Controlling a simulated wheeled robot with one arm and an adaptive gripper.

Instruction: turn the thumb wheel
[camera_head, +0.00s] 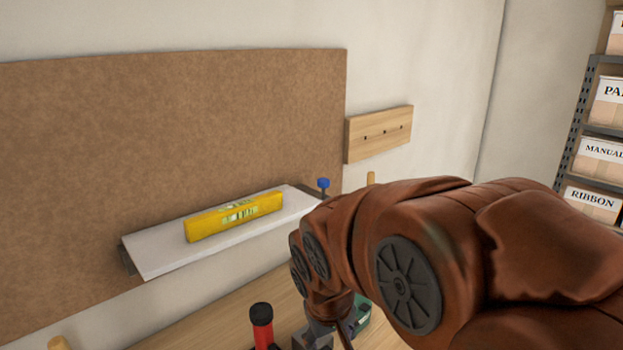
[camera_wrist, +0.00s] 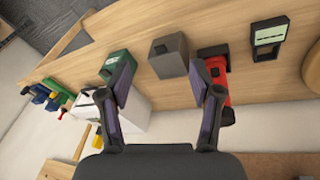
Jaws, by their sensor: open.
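I cannot make out a thumb wheel for certain in either view. My gripper (camera_wrist: 160,64) is open and empty in the wrist view, its two fingers spread wide. A dark grey block (camera_wrist: 172,55) on the bench shows between the fingertips, apart from both. In the head view, the grey block (camera_head: 313,340) shows at the bottom edge, under my arm, which hides most of my gripper. A green object (camera_wrist: 117,66) is partly behind the left finger, and a red and black cylinder (camera_wrist: 211,52) is partly behind the right one.
The wooden bench (camera_wrist: 75,68) also carries a dark green device with a pale screen (camera_wrist: 268,36), a white box (camera_wrist: 136,118) and several coloured-handled tools (camera_wrist: 52,97). In the head view, a yellow level (camera_head: 234,216) lies on a white wall shelf (camera_head: 160,257).

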